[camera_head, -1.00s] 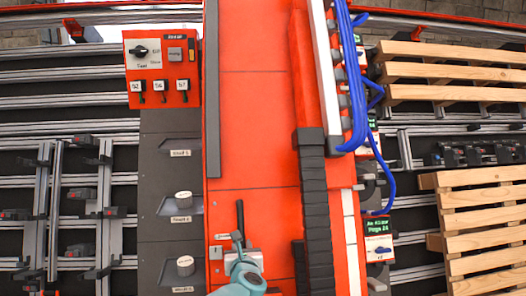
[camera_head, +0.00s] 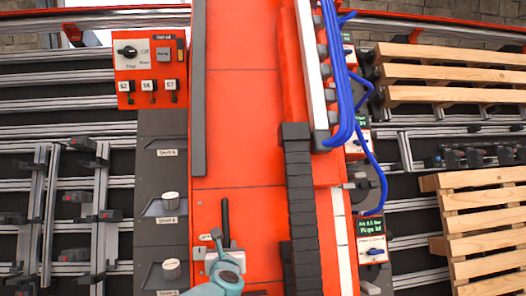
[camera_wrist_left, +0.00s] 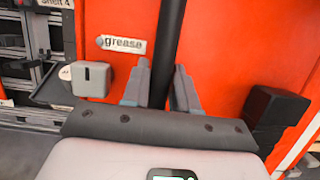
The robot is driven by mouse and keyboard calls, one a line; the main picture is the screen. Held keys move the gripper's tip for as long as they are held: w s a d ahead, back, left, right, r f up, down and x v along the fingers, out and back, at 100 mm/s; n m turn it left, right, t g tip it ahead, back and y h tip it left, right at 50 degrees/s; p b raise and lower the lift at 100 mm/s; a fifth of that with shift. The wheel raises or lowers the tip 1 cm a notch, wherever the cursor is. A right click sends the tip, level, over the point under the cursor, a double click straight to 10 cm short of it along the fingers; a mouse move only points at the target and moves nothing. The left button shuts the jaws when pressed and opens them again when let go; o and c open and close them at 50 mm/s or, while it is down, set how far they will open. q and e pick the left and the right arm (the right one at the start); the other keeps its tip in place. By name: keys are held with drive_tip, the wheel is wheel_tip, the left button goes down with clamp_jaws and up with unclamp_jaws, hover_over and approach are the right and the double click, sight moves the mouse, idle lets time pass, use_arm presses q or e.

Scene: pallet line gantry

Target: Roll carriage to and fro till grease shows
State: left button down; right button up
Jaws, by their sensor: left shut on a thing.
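The carriage is a tall red column (camera_head: 232,110) standing in front of the rails in the head view. A black upright handle (camera_head: 225,216) is on its lower front. My left gripper (camera_head: 221,250) is at this handle, low in the head view. In the left wrist view the black handle (camera_wrist_left: 168,45) passes between the grey fingers (camera_wrist_left: 160,85), which are shut on it. A tag reading "grease" (camera_wrist_left: 122,44) is on the red panel left of the handle. I cannot make out any grease. My right gripper is not in view.
A red control box (camera_head: 150,72) with switches and grey shelves (camera_head: 160,238) with knobs sit left of the column. A black cable chain (camera_head: 300,195) and blue hoses (camera_head: 345,100) run along its right. Wooden pallets (camera_head: 455,72) stand at the right.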

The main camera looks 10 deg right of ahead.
use_arm(q)
drive_tip(key=b, duration=0.3)
approach(201, 239)
drive_tip(key=shift+w+f, duration=0.25)
drive_tip(key=shift+w, duration=0.8)
drive_tip(key=shift+w+f, duration=0.2)
drive_tip(key=shift+w, duration=0.85)
drive_tip(key=shift+d, duration=0.15)
